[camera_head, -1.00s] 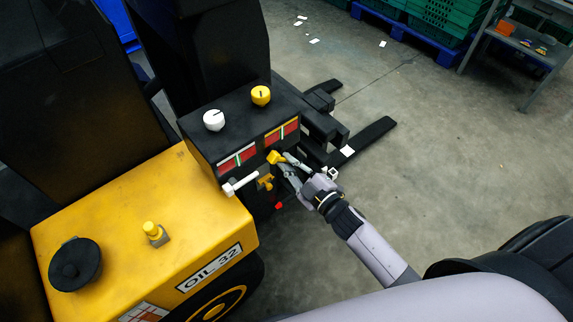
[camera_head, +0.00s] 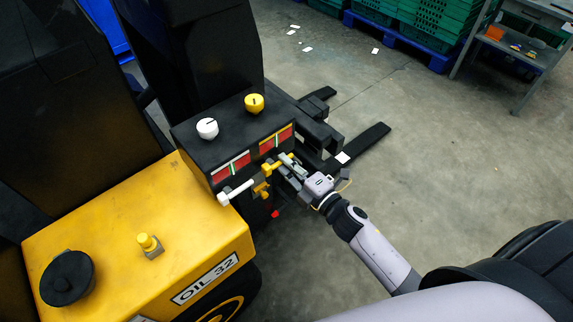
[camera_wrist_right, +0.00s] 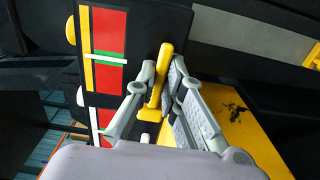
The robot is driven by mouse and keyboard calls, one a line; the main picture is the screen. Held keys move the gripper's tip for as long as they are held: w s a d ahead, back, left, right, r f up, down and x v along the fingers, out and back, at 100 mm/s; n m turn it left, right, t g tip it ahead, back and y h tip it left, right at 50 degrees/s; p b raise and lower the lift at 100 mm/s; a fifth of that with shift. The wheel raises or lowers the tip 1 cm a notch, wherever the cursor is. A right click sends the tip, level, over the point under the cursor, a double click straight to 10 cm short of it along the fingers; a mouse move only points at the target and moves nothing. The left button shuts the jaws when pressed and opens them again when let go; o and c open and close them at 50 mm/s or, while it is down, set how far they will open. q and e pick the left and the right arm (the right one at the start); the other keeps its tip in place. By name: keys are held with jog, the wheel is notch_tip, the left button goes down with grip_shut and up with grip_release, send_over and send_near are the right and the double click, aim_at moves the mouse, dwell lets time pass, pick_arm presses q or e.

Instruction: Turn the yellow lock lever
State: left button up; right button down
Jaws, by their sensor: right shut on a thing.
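The yellow lock lever (camera_head: 272,167) is on the front of the black control box, below the right red gauge. In the head view it looks like a bar slanting up to the right. My right gripper (camera_head: 291,165) is at its right end. In the right wrist view the yellow lever (camera_wrist_right: 160,75) stands upright in the picture between the two fingers of my right gripper (camera_wrist_right: 156,80), which is shut on it. My left gripper is not in view.
A white lever (camera_head: 237,192) sticks out left of the yellow one. A white knob (camera_head: 207,128) and a yellow knob (camera_head: 254,103) top the box. The yellow truck body (camera_head: 190,235) fills the lower left. Open floor (camera_head: 440,150) lies to the right.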

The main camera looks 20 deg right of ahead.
jog(key=shift+n, duration=0.4)
jog(key=c, duration=1.7)
grip_release()
jog(key=v, duration=1.2)
jog(key=shift+r, duration=0.1)
